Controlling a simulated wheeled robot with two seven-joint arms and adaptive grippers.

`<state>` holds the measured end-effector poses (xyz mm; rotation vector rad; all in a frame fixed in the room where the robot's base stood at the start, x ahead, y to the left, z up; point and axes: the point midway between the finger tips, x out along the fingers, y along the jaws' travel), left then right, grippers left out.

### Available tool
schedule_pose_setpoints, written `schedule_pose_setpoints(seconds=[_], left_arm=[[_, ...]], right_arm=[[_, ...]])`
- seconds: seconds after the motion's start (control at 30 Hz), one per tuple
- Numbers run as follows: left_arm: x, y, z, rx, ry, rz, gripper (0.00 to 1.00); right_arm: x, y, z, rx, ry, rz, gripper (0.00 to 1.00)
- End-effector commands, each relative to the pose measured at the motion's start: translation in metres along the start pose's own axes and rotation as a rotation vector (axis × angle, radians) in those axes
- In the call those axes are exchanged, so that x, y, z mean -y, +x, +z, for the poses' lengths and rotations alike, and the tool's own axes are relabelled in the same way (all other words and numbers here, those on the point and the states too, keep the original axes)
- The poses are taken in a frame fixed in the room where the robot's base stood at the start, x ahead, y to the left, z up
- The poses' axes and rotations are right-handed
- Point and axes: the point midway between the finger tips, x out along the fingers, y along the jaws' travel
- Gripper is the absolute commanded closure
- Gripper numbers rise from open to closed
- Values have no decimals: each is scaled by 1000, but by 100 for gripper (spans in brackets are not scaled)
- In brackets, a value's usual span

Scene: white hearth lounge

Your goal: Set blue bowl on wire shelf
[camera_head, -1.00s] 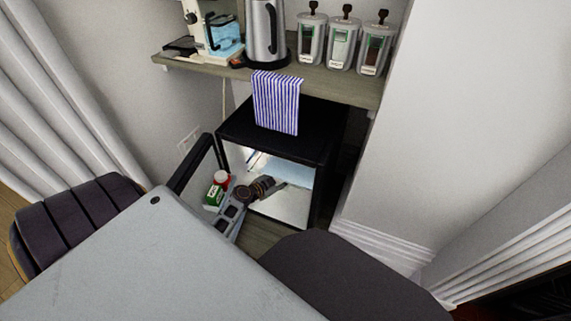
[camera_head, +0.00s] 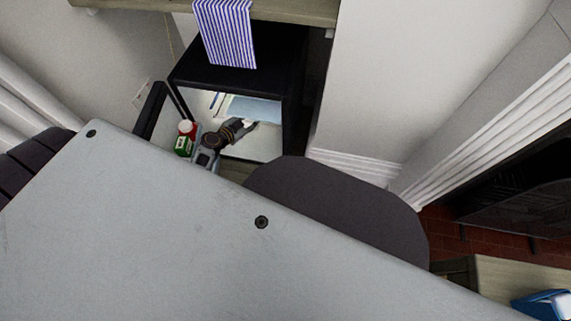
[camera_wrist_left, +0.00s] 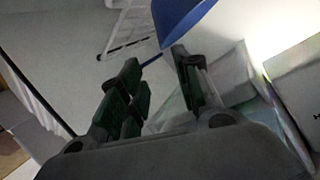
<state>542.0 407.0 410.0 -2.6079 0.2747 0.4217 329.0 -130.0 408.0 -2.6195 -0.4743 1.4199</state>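The blue bowl (camera_wrist_left: 184,18) shows in part at the top of the left wrist view, just past my left gripper's fingertips. I cannot pick it out in the head view. The white wire shelf (camera_wrist_left: 128,32) shows beside it as thin bars. My left gripper (camera_head: 247,126) reaches into the open black mini fridge (camera_head: 292,125). In the left wrist view its fingers (camera_wrist_left: 160,68) stand apart with a gap between them. The bowl's lower edge is close to the right fingertip; I cannot tell whether they touch. My right gripper is not in view.
The open fridge door (camera_head: 150,110) stands left of my arm, with a green, red-capped bottle (camera_head: 183,145) near it. A striped towel (camera_head: 227,38) hangs above.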

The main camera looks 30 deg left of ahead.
Motion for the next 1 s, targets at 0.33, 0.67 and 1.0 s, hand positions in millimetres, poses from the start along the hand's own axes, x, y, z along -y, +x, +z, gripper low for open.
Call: schedule_pose_setpoints(seconds=[0.33, 0.67, 1.0], left_arm=[[-55, -10, -14, 25, -65, 126, 67], [-119, -30, -29, 92, -158, 261, 67], [-181, -58, -42, 196, -259, 366, 67]], right_arm=[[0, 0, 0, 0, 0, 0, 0], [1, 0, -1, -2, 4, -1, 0], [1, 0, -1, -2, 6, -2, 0]])
